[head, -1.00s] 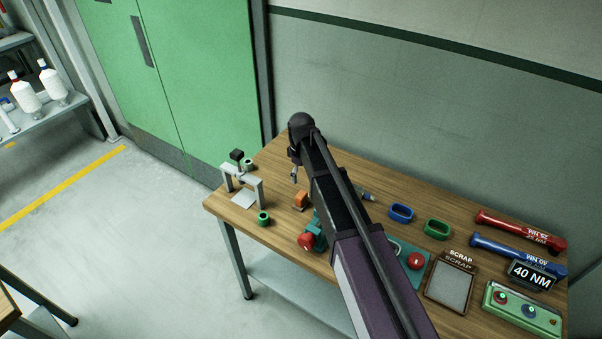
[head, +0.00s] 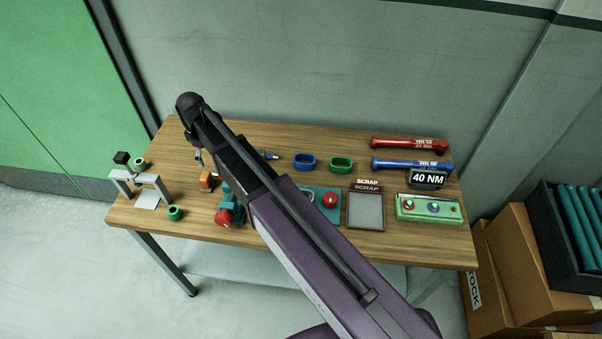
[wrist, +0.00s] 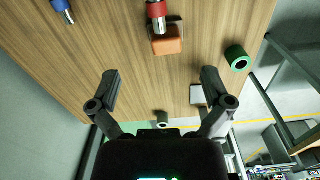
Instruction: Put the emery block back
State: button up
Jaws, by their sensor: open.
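A small orange block (head: 207,180), the likeliest emery block, lies on the left part of the wooden bench (head: 310,228). In the wrist view the orange block (wrist: 167,42) lies beyond my fingertips, with a red and silver tool end (wrist: 156,10) right beside or over it; I cannot tell whether they touch. My gripper (head: 198,158) is above the bench near the block. My arm hides part of the bench middle.
A teal vise with a red knob (head: 224,217) is in front. Blue (head: 305,161) and green (head: 341,164) holders, the scrap tray (head: 366,210) and torque wrenches (head: 410,164) lie rightward. Cartons (head: 540,258) stand beyond.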

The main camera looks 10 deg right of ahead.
jog(key=s+d+m, duration=0.6)
jog(key=s+d, duration=0.2)
jog(key=d, duration=0.6)
jog(key=s+d+m, duration=0.6)
jog(key=s+d, duration=0.2)
jog(key=d, duration=0.6)
jog(key=shift+s+d+m, duration=0.15)
jog(key=shift+m, duration=0.15)
